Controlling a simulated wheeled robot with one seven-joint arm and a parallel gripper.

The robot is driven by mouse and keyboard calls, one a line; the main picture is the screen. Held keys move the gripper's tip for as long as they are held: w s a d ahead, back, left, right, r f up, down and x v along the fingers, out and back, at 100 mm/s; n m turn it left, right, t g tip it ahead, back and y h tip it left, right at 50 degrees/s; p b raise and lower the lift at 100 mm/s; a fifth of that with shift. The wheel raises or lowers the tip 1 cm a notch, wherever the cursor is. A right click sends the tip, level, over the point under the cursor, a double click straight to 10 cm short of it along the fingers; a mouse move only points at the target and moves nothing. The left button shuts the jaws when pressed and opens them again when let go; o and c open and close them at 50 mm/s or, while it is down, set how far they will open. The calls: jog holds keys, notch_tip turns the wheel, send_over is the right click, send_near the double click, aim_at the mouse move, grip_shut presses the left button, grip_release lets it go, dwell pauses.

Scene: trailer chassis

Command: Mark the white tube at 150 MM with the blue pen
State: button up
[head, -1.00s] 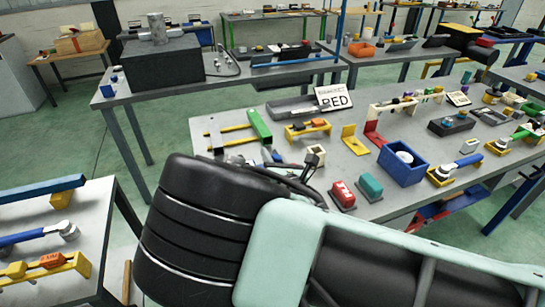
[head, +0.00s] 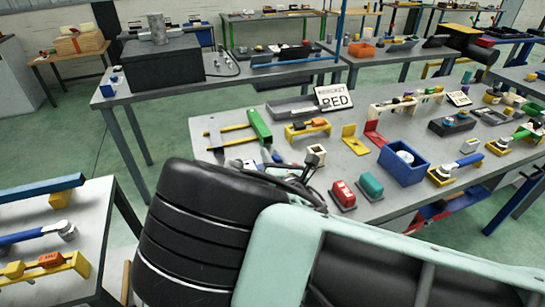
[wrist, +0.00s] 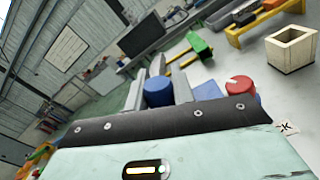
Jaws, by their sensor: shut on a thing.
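In the wrist view my gripper (wrist: 160,84) is shut on a blue cylinder, which I take for the blue pen (wrist: 158,94). Only its rounded blue end shows between the two grey fingers; its tip is hidden. In the head view my own arm hides most of the gripper and pen. I cannot pick out the white tube for certain in either view. A green bar with yellow arms (head: 259,128) lies on the table at its left end; it is also in the wrist view (wrist: 202,47), just beyond the fingers.
A small open cream box (wrist: 291,49) and a round red-topped piece (wrist: 239,87) are right of the gripper. On the grey table (head: 352,206) are a blue bin (head: 403,168), red (head: 342,195) and teal (head: 371,186) blocks, and a yellow stand (head: 308,130).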

jog(key=shift+f+b, duration=0.3)
jog(key=shift+f, duration=0.1)
dwell(0.5)
jog(key=shift+r, duration=0.15)
notch_tip(320, 180, up, 8)
jog(key=p, duration=0.5)
dwell(0.7)
dwell(0.5)
